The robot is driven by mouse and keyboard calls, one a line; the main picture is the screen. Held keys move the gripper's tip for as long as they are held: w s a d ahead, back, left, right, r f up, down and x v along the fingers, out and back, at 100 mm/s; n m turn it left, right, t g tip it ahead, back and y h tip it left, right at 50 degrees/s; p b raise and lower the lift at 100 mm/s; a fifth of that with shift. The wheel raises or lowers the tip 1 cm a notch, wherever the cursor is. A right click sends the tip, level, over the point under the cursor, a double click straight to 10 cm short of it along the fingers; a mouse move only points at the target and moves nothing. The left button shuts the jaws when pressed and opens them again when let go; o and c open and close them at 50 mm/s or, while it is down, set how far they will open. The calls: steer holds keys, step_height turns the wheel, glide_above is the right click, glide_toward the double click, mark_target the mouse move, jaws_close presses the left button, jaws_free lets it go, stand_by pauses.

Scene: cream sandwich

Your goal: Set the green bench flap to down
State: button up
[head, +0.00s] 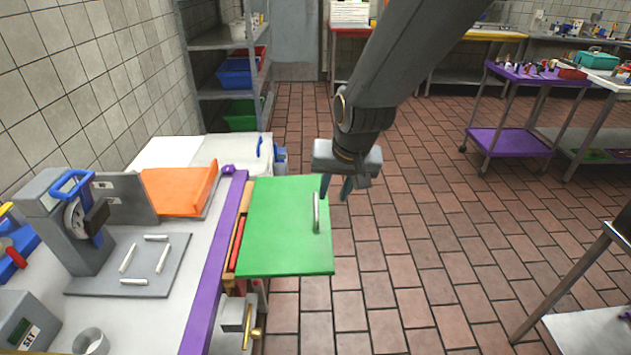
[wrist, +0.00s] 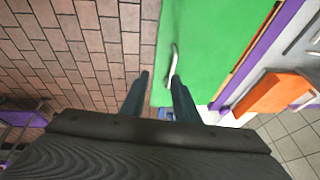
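The green bench flap (head: 275,225) stands out level from the bench's right side, over the floor. A pale metal handle (head: 316,213) sits near its outer edge. My gripper (head: 336,188) is at the far part of that outer edge, close to the handle. In the wrist view my gripper (wrist: 159,77) is open, with nothing seen between its fingers. There the flap (wrist: 205,45) fills the upper middle, and the handle (wrist: 174,62) shows just beyond one fingertip. I cannot tell whether that finger touches the handle.
A purple strip (head: 215,265) edges the bench beside the flap. An orange panel (head: 178,190) and a grey machine (head: 62,220) stand on the bench. A tap-like brass fitting (head: 255,335) is below the flap. The tiled floor (head: 400,260) to the right is open.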

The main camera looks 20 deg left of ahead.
mark_target(316, 203)
steer(key=shift+w+a+f+p, duration=0.45)
steer(key=shift+a+f+p, duration=0.1)
steer(key=shift+a+f, duration=0.35)
steer(key=shift+w+a+f+p, duration=0.45)
steer(key=shift+a+f+p, duration=0.15)
steer(key=shift+f, duration=0.45)
steer(key=shift+w+a+f+p, duration=0.5)
steer(key=shift+a+f, duration=0.35)
steer(key=shift+f, duration=0.1)
steer(key=shift+s, duration=0.1)
steer(key=shift+c, duration=0.4)
jaws_close()
